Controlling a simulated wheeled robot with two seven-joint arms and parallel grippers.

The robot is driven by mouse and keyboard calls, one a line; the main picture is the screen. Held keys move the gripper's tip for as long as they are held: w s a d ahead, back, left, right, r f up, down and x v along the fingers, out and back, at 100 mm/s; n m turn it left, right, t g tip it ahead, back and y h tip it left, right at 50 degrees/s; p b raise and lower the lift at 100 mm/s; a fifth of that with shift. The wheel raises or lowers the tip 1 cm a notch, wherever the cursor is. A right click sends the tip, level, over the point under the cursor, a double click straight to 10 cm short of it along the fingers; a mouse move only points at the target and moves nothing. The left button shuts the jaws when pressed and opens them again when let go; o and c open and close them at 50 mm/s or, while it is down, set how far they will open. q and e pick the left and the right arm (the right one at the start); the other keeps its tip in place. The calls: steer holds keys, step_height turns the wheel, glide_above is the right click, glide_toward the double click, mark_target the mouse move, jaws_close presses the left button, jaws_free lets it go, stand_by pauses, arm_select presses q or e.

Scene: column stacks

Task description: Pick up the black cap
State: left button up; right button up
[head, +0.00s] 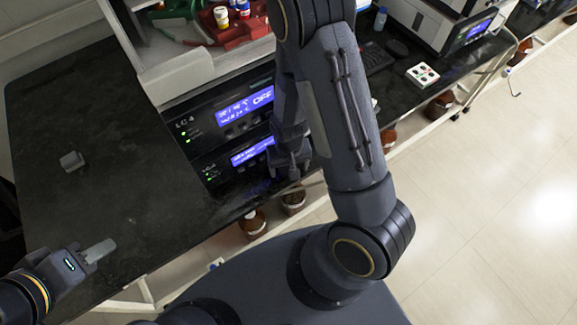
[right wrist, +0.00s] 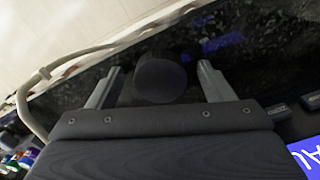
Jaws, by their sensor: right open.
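The black cap (right wrist: 160,78) shows in the right wrist view as a dark round shape between the two fingers of my right gripper (right wrist: 159,68). The fingers are open, with a gap on each side of the cap. In the head view my right gripper (head: 291,165) is low in front of the stacked instrument units, and I cannot make out the cap there. My left gripper (head: 98,251) is over the near left edge of the black bench, away from the cap; its finger gap does not show clearly.
The black bench (head: 110,190) is mostly clear at left, with a small grey block (head: 72,161). The stacked units (head: 225,115) have lit blue screens. Brown bottles (head: 253,222) stand below the bench edge. A white rack (head: 422,75) sits at right.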

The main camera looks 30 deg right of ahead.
mark_target(288, 168)
steer(key=shift+c, duration=0.2)
steer(key=c, duration=1)
steer(key=shift+r, duration=0.2)
steer(key=shift+r, duration=0.25)
step_height(288, 168, up, 2)
steer(key=shift+r, duration=0.15)
steer(key=s+a+r+p, duration=0.1)
steer(key=s+a+r, duration=0.1)
steer(key=s+r, duration=0.3)
steer(key=s+a+r+p, duration=0.2)
steer(key=s+r, duration=0.3)
steer(key=s, duration=0.3)
steer(key=shift+a, duration=0.85)
steer(key=shift+w, duration=0.1)
